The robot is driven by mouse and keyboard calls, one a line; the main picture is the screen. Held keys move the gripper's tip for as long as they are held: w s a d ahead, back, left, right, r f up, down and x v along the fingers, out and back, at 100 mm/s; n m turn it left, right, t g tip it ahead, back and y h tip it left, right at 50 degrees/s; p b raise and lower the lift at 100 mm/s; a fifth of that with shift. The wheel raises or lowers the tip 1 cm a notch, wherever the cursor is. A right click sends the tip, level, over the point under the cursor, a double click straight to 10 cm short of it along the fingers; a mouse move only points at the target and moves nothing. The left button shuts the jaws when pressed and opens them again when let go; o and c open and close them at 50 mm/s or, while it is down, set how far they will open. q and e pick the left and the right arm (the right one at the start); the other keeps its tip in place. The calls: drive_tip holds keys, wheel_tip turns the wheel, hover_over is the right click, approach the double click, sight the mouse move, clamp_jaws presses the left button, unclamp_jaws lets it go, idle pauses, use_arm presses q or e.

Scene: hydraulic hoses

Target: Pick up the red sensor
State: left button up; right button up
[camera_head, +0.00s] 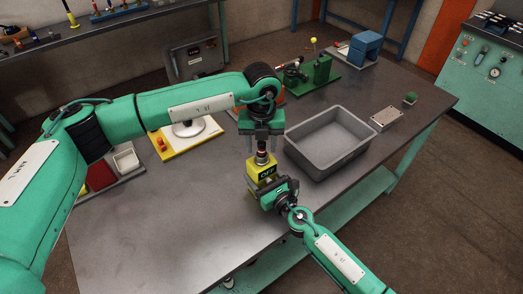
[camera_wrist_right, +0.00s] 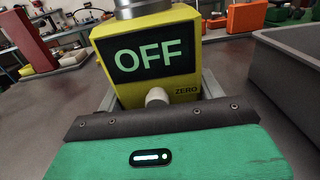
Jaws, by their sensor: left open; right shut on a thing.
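A yellow device (camera_head: 262,172) stands at the middle of the table, with a metal fitting (camera_head: 262,157) on its top. In the right wrist view, its dark display (camera_wrist_right: 148,58) reads OFF, with ZERO below. My right gripper (camera_head: 268,187) is shut on the yellow device from the near side; its fingertips are largely hidden. My left gripper (camera_head: 262,146) points down above the device, open, with its fingers either side of the top of the fitting. Contact there cannot be told. No red sensor is clearly identifiable; a red block (camera_head: 100,176) stands at the left, partly behind my left arm.
A grey bin (camera_head: 290,146) stands close to the right of my grippers. A yellow-and-white board (camera_head: 208,133), a green fixture (camera_head: 318,72) and a small metal box (camera_head: 385,119) are also on the table. The near left tabletop is clear.

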use_arm(q)
clamp_jaws()
wheel_tip(320, 180, up, 10)
drive_tip(key=shift+r, duration=0.1)
idle(0.5)
use_arm(e)
drive_tip(key=o, duration=1.2)
drive_tip(key=shift+o, duration=0.2)
drive_tip(key=shift+s, duration=0.1)
